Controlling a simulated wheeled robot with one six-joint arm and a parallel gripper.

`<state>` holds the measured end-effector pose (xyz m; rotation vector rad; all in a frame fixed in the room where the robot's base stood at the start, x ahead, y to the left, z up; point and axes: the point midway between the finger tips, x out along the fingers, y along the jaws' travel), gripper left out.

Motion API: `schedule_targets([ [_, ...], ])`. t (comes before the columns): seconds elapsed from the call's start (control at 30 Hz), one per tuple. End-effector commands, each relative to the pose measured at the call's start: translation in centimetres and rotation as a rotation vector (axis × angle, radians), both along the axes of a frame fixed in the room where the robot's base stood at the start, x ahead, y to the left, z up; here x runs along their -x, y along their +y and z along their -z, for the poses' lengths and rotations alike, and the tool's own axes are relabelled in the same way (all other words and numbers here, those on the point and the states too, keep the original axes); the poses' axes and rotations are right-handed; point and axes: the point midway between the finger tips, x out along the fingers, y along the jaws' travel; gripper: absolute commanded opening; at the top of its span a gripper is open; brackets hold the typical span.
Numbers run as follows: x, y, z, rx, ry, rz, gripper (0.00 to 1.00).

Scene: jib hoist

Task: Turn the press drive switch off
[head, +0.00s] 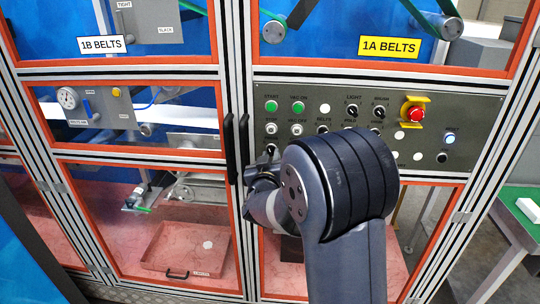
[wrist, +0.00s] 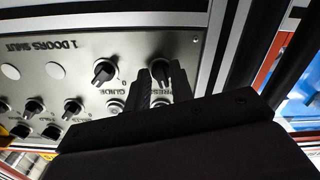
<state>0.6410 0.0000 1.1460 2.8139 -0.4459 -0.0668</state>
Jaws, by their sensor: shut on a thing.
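The press drive switch (wrist: 160,68) is a black rotary knob on the grey control panel, below the STOP button column at the panel's lower left in the head view. A "PRESS" label shows beside it in the upside-down wrist view, partly covered by my fingers. My gripper (wrist: 162,86) has its two dark fingers on either side of this knob and is shut on it. In the head view my gripper (head: 264,168) is at the panel's lower left corner, mostly hidden by my wrist. The knob's pointer direction cannot be made out.
The panel (head: 470,105) also carries green start buttons (head: 298,107), a red emergency stop (head: 414,112) and a lit blue-white button (head: 449,139). A black door handle (head: 230,148) stands just left of my gripper.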

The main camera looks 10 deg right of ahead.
Motion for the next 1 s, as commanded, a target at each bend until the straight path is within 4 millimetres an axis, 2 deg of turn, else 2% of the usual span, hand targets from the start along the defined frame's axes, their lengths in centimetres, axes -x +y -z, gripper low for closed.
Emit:
schedule_targets([
  [0.5, 0.05, -0.16, -0.22, 0.376, 0.122, 0.000, 0.00],
  [1.0, 0.07, -0.17, -0.18, 0.483, 0.155, -0.001, 0.00],
])
